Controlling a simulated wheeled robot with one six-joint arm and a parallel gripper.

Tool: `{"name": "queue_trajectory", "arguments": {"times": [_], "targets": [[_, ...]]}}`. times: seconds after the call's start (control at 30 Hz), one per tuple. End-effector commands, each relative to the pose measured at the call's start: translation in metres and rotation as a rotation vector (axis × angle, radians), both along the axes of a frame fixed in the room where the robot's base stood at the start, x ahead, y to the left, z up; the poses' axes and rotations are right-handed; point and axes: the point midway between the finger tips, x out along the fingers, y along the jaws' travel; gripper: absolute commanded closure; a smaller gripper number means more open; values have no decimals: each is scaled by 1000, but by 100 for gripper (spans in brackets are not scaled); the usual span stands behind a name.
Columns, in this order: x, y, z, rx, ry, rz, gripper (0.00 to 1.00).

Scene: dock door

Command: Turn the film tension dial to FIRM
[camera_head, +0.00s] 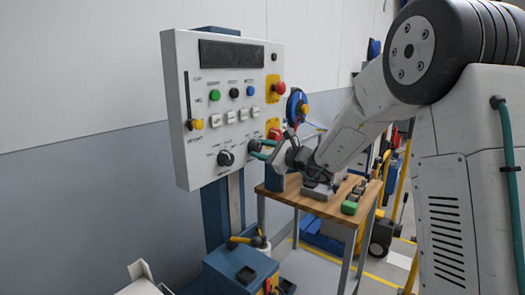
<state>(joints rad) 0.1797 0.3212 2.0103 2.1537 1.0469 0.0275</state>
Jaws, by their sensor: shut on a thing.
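A white control panel (180,110) stands at the left centre, its face towards the right. Low on it is a black dial (225,158) with a light mark, free of my gripper.
A red mushroom button (280,87) on yellow and a red switch (274,134) are close above my gripper. A slider with a yellow knob (197,124) is at the panel's left. A wooden-topped table (330,207) with a green object (349,207) stands below my arm.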

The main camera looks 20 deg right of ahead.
Motion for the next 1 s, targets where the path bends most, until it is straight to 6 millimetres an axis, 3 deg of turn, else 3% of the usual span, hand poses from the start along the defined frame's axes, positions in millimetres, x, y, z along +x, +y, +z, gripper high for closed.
{"name": "queue_trajectory", "arguments": {"times": [0.67, 0.7, 0.77, 1.0], "targets": [[0, -1, -1, -62, -43, -1, 86], [0, -1, -1, -62, -43, -1, 60], [0, -1, -1, -62, -43, -1, 43], [0, 0, 0, -62, -44, 1, 41]]}}
